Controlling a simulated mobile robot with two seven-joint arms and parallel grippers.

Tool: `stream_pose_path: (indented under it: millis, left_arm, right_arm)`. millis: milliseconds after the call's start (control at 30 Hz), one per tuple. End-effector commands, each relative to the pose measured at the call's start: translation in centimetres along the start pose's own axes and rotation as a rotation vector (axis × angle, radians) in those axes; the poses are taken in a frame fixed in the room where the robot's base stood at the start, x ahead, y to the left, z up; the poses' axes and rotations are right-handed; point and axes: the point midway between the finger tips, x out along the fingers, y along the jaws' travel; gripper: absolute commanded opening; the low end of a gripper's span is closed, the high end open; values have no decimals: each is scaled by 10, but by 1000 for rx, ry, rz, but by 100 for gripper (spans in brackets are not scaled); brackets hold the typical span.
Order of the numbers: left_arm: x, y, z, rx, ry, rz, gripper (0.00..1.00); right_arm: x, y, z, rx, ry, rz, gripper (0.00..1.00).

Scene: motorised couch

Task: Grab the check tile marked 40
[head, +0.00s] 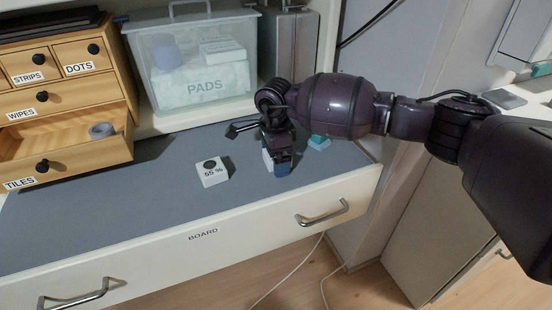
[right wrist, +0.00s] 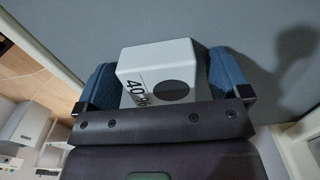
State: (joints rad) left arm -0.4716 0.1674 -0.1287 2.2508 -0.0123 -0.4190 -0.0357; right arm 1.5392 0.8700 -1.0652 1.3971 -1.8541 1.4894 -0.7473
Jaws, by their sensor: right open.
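The white check tile marked 40 % (right wrist: 158,72), with a dark round spot, shows clearly in the right wrist view. It sits between the two blue fingers of my right gripper (right wrist: 160,84). The jaws are open, with a narrow gap visible at the tile's right side. In the head view my right gripper (head: 278,163) is low over the grey board, and only a sliver of the white tile (head: 267,159) shows beside the finger. The rest of it is hidden. My left gripper is not in view.
A white tile marked 55 % (head: 212,172) lies left of the gripper on the grey board (head: 130,210). A teal block (head: 319,142) lies just right of it. An open TILES drawer (head: 70,160) holds a grey roll (head: 102,130). A PADS bin (head: 190,65) stands behind.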

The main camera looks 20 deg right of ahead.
Motion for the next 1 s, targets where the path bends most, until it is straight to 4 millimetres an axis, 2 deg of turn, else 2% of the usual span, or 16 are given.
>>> stream_pose_path:
  millis: [167,200,567,833,1000]
  left_arm:
    - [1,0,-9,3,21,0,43]
    - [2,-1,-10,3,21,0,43]
    - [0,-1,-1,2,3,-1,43]
    - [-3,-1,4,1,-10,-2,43]
    - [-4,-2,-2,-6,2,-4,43]
  right_arm:
    - [-3,0,0,0,-1,-4,95]
    - [-3,0,0,0,-1,-4,92]
    - [-2,0,0,0,-1,-3,36]
    - [-5,-1,0,0,-1,-4,36]
    - [-24,-1,0,0,-2,-10,36]
